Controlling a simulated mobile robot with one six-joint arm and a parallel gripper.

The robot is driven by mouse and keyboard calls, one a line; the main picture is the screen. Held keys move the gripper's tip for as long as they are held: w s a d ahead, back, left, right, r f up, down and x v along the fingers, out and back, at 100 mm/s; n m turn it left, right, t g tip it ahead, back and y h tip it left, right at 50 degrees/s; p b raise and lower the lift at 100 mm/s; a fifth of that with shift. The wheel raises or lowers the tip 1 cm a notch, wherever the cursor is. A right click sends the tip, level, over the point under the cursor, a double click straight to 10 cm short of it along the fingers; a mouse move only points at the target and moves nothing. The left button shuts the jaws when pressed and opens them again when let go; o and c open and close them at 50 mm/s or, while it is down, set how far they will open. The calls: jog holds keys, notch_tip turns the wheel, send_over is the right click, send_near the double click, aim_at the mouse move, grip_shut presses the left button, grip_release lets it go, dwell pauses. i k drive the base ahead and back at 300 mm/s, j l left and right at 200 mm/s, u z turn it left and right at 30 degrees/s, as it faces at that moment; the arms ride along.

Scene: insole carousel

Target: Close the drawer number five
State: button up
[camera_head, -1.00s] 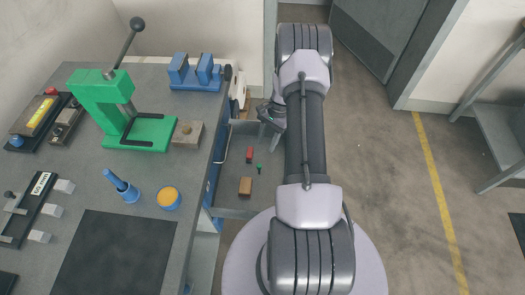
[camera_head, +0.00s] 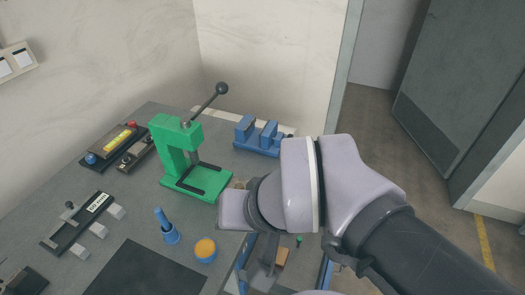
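An open drawer (camera_head: 325,273) sticks out from the right side of the workbench, low in the picture and partly covered by my arm. A brown block (camera_head: 282,257) and a small green item (camera_head: 299,240) lie inside it. No number can be read on the drawer. My arm reaches from the lower right over the drawer, with its wrist by the bench edge. My gripper (camera_head: 266,256) seems to hang below the wrist, over the drawer; its fingers cannot be made out clearly, nor whether it touches the drawer.
The bench top holds a green press (camera_head: 183,165), a blue fixture (camera_head: 258,137), a blue peg tool (camera_head: 167,229), an orange-topped blue cup (camera_head: 205,250) and a dark mat (camera_head: 145,272). A grey door (camera_head: 460,85) stands at the back right. Floor right of the bench is clear.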

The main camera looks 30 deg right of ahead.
aim_at(307, 267)
jog(key=k+l, duration=0.15)
jog(key=l, duration=0.3)
jog(key=k+l+z, duration=0.1)
jog(key=l, duration=0.35)
jog(key=k+l, duration=0.15)
jog(key=l, duration=0.3)
jog(key=j+z, duration=0.2)
jog(key=z, duration=0.7)
